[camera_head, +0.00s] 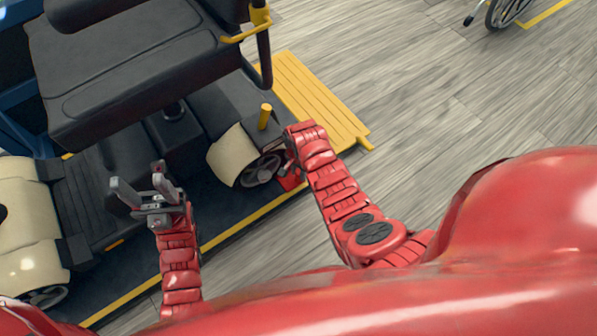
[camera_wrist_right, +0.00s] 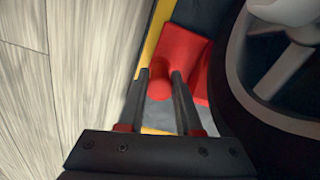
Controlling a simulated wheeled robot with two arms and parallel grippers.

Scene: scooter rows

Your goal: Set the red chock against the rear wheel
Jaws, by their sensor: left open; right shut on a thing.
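The red chock (camera_head: 291,181) is low beside the scooter wheel (camera_head: 262,170) under the beige fender. In the right wrist view the chock (camera_wrist_right: 186,50) has a round knob, and the dark tyre (camera_wrist_right: 232,85) is close along its right side. I cannot tell whether chock and tyre touch. My right gripper (camera_wrist_right: 160,82) is shut on the chock's knob; in the head view its fingers are mostly hidden behind my wrist. My left gripper (camera_head: 137,178) is open and empty above the scooter's dark footwell.
The black scooter seat (camera_head: 130,60) overhangs the wheel area. A yellow post (camera_head: 265,116) stands by the fender, and a yellow ramp plate (camera_head: 315,95) lies behind. A yellow stripe edges the dark platform. Wood floor is clear at right; a wheelchair wheel (camera_head: 508,10) is far off.

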